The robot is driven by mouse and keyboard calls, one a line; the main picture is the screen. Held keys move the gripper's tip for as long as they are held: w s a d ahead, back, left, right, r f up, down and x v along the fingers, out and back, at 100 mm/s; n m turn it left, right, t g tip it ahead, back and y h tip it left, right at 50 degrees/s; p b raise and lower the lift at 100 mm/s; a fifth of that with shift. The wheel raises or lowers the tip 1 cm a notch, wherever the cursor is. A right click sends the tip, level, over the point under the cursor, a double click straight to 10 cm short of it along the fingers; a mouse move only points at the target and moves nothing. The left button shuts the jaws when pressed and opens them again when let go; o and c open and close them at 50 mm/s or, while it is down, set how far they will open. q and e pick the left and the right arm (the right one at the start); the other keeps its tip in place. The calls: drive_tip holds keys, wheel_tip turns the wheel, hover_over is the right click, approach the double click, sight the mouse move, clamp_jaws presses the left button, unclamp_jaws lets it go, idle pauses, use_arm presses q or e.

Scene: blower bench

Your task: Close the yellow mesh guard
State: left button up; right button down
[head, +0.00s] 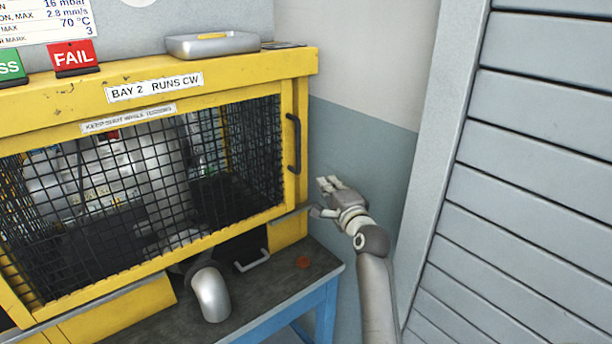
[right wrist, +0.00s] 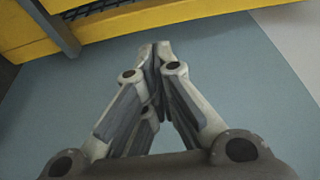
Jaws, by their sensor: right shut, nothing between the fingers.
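The yellow mesh guard (head: 180,250) has a yellow frame with black wire mesh and fills the front of the yellow housing (head: 230,78). A black handle (head: 294,143) stands upright on its right side. The guard looks flush or nearly flush with the housing; I cannot tell if a small gap is left. My right gripper (head: 326,195) is shut and empty, to the right of the guard's lower right corner and below the handle, apart from both. In the right wrist view its fingers (right wrist: 158,48) meet, with the yellow frame (right wrist: 150,22) beyond them. My left gripper is not in view.
Blower machinery (head: 140,180) sits behind the mesh. A silver pipe elbow (head: 210,292) and a grey handle (head: 253,261) are below the guard on the dark bench (head: 255,300). A grey tray (head: 212,45) rests on top of the housing. A slatted grey panel (head: 535,180) stands at right.

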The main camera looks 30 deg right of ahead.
drive_tip(key=w, duration=0.2)
drive_tip(key=w+p, duration=0.1)
drive_tip(key=w, duration=0.2)
drive_tip(key=w+a+p, duration=0.1)
drive_tip(key=w, duration=0.1)
drive_tip(key=shift+w+a, duration=0.1)
drive_tip(key=shift+w, duration=0.1)
drive_tip(key=shift+s+a+f, duration=0.1)
drive_tip(key=shift+a, duration=0.3)
